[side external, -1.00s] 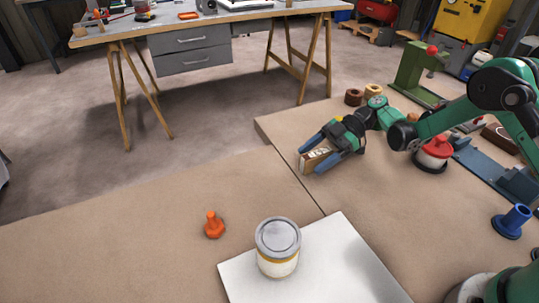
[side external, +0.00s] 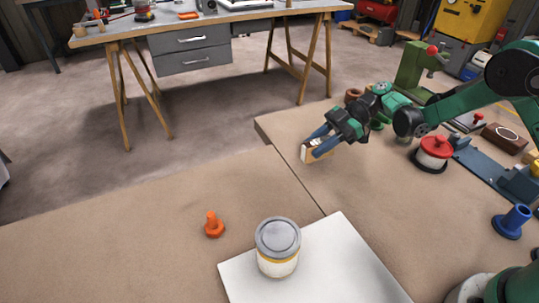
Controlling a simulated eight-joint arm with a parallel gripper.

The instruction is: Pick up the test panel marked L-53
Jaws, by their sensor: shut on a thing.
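My gripper (side external: 319,142) is near the far edge of the brown bench, left of the rest of my arm. Its blue fingers are shut on a small tan and white panel (side external: 307,153). The panel is tilted and partly hidden by the fingers. Any marking on it is too small to read now. I cannot tell whether it touches the bench top or hangs just above it.
An orange peg (side external: 213,225) and a lidded tin (side external: 278,247) on a white board (side external: 350,265) stand in front. A red-topped spool (side external: 434,152), blue flanged part (side external: 512,221) and brown block (side external: 504,138) are at the right. The bench middle is clear.

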